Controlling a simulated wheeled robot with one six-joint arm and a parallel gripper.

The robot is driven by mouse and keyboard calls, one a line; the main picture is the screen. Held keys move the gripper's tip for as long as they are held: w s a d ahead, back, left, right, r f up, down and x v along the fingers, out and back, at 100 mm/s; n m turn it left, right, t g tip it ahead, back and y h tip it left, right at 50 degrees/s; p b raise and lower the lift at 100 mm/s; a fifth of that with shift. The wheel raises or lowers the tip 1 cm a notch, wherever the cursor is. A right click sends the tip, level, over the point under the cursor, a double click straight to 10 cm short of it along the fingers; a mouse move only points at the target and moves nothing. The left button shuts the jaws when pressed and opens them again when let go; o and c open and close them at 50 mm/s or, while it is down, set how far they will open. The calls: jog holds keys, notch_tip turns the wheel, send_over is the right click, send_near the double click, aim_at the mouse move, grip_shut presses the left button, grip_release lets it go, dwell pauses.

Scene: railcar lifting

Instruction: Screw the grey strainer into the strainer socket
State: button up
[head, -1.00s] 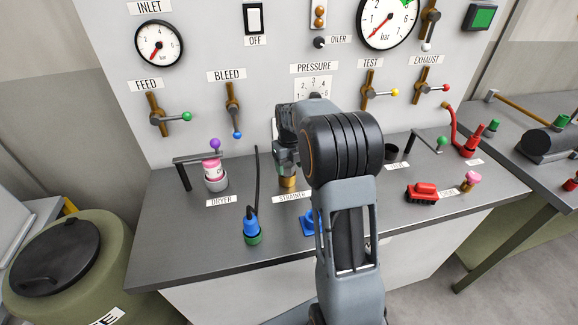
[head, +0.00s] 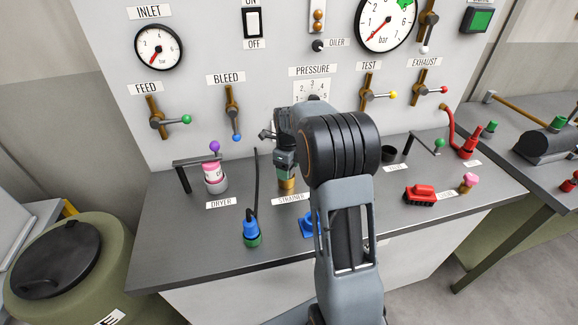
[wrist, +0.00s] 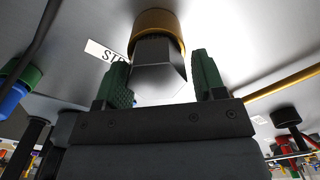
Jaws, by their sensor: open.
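The grey strainer (wrist: 160,68) shows in the wrist view as a faceted grey body in line with the brass strainer socket (wrist: 160,25), its end meeting the socket's ring. How deep it sits cannot be told. My gripper (wrist: 162,80) is open, with one green-padded finger on each side of the strainer and a visible gap at least on the right. In the head view my gripper (head: 286,170) is just above the brass socket (head: 287,185), behind the STRAINER label (head: 291,197). My arm and gripper hide the strainer there.
A pink-and-white dryer part (head: 212,174) under a bracket stands to the left. A blue-and-green plug (head: 251,233) with a black cable stands in front. A blue part (head: 308,225) is partly hidden by my arm. A red brush-like block (head: 420,195) lies to the right.

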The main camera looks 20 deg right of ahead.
jog(key=n, duration=0.5)
jog(key=shift+p, duration=0.3)
jog(key=n, duration=0.8)
jog(key=shift+p, duration=0.35)
jog(key=n, duration=0.4)
jog(key=shift+f, duration=0.1)
jog(key=c, duration=0.7)
jog(key=m, duration=0.3)
jog(key=shift+c, duration=0.2)
jog(key=m, duration=0.5)
jog(key=shift+p, duration=0.4)
jog(key=m, duration=0.6)
jog(key=shift+s+m, duration=0.1)
jog(key=shift+m, duration=0.2)
